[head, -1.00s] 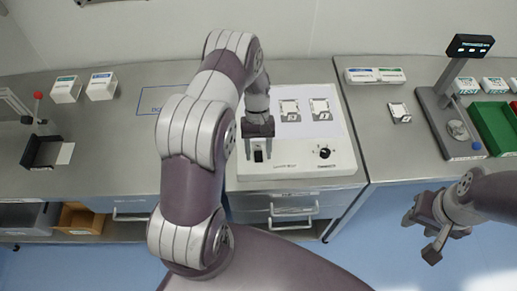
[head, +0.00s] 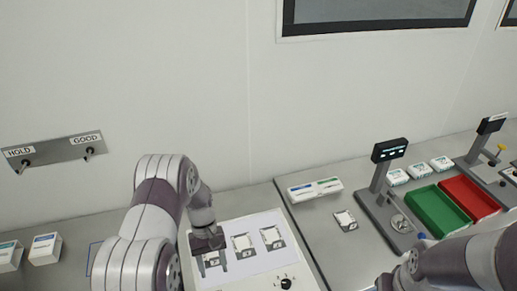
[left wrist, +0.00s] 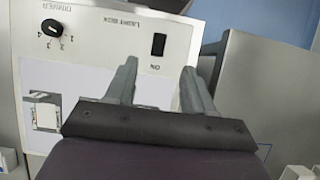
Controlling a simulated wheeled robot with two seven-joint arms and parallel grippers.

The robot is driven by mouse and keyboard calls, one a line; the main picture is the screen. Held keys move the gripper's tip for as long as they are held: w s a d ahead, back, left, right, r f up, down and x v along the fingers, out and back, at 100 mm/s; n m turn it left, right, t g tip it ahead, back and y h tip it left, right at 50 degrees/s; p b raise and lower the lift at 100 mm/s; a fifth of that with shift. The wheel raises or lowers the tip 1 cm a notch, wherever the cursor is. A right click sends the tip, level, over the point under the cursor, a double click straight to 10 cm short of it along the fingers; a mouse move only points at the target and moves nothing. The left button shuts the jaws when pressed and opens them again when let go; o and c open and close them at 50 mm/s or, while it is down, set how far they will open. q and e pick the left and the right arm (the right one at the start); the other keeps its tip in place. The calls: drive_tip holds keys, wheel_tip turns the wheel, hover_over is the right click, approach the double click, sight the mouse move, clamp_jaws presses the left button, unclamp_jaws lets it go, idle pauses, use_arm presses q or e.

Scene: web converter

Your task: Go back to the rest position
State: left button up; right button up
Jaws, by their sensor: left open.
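The left gripper (head: 210,264) is over the left part of the white light box (head: 262,232). Its two fingers are apart with nothing between them, and a numbered card (head: 211,257) shows behind them. In the left wrist view the open fingers (left wrist: 157,78) point toward the light box face (left wrist: 105,50), with the black ON switch (left wrist: 158,44) seen between the fingertips. Whether they touch the box cannot be told. The right arm (head: 460,265) comes in at the lower right; its gripper is cut off by the bottom edge.
Two more cards (head: 243,242) lie on the box, near a dimmer knob (head: 286,283). To the right stand a scale with a display post (head: 378,190), a green tray (head: 438,210) and a red tray (head: 470,199). A HOLD/GOOD panel (head: 53,152) hangs on the wall.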

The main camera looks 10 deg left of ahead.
use_arm(q)
drive_tip(key=s+d+m+t+y+b, duration=0.2)
drive_tip(key=s+d+m+t+b, duration=0.3)
drive_tip(key=s+b, duration=0.4)
drive_tip(key=m+t+b, duration=0.1)
drive_tip(key=b, duration=0.6)
drive_tip(key=shift+s+d+r+y+b, duration=0.15)
drive_tip(key=shift+d+y+b, duration=0.05)
drive_tip(key=shift+y+b, duration=0.2)
drive_tip(key=shift+s, duration=0.15)
idle(0.7)
